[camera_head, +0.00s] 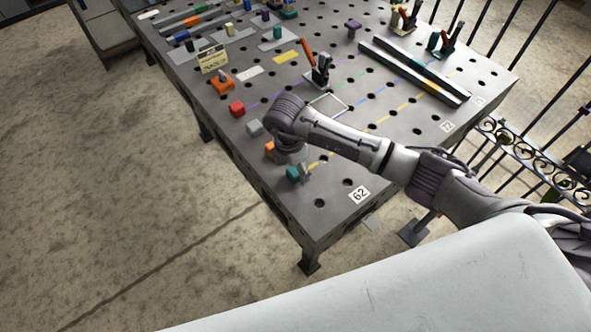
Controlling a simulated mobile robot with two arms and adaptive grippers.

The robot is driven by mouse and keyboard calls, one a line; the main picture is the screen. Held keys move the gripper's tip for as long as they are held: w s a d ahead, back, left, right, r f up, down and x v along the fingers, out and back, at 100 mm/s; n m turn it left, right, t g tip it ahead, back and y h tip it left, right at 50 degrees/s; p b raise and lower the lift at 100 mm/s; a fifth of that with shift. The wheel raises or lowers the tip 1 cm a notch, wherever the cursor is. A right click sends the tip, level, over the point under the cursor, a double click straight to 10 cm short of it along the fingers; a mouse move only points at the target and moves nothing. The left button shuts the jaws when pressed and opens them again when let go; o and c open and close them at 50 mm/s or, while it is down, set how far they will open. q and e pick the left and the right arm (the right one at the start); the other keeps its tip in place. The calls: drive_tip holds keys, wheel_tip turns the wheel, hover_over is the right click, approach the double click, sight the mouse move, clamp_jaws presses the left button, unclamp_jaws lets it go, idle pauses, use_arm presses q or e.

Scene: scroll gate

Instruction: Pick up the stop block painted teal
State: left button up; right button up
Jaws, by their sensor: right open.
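The teal stop block (293,174) sits on the near part of the perforated steel table, close to its left edge. My right arm reaches in from the right, and its gripper (300,168) is low over the table at the teal block. Its jaws are open, partly hidden under my wrist. A grey fingertip shows just right of the block; I cannot tell whether it touches. My left gripper is out of view.
An orange block (269,149), a grey block (254,128) and a red block (236,109) line the table's left edge. A red-handled clamp (318,70) stands mid-table. Dark rails (415,70) lie at the right.

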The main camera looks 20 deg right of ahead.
drive_tip(key=shift+d+f, duration=0.1)
drive_tip(key=shift+f, duration=0.6)
drive_tip(key=shift+r, duration=0.1)
clamp_jaws()
